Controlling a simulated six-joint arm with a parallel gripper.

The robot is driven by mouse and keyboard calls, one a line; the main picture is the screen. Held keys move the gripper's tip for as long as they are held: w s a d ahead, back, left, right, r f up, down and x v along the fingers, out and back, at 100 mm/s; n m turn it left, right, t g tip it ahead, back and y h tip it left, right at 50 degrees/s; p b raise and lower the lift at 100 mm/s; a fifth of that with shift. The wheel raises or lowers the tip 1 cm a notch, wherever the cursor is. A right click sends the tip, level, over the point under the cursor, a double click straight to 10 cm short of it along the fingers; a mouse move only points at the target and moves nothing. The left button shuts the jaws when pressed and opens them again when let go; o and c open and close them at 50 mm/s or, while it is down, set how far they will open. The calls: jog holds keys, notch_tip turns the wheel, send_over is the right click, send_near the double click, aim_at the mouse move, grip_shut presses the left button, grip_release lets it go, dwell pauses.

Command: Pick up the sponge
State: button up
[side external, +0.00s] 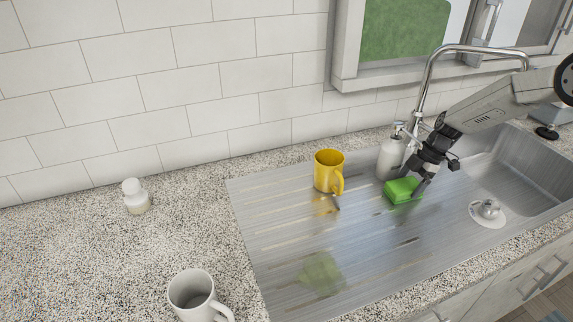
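The green sponge (402,190) lies on the ribbed metal drainboard (300,245), just left of the sink basin. My gripper (418,184) reaches in from the upper right and points down at the sponge's right end. Its dark fingers overlap that end in the side external view. One finger shows along the right edge of the sponge; the other is hard to make out. I cannot tell whether the fingers touch the sponge or how far apart they are.
A white soap dispenser (390,158) stands right behind the sponge. A yellow mug (328,171) is to its left. The faucet (428,85) rises behind my gripper. A white mug (193,294) and a small white bottle (135,197) stand on the counter. The front drainboard is clear.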

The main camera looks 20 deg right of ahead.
jog(key=c, duration=0.5)
jog(key=shift+c, duration=0.2)
jog(key=shift+r, duration=0.15)
jog(key=shift+r, duration=0.2)
jog(key=s+d, duration=0.2)
jog(key=d, duration=2.9)
jog(key=shift+s+d, duration=0.25)
jog(key=shift+d, duration=0.15)
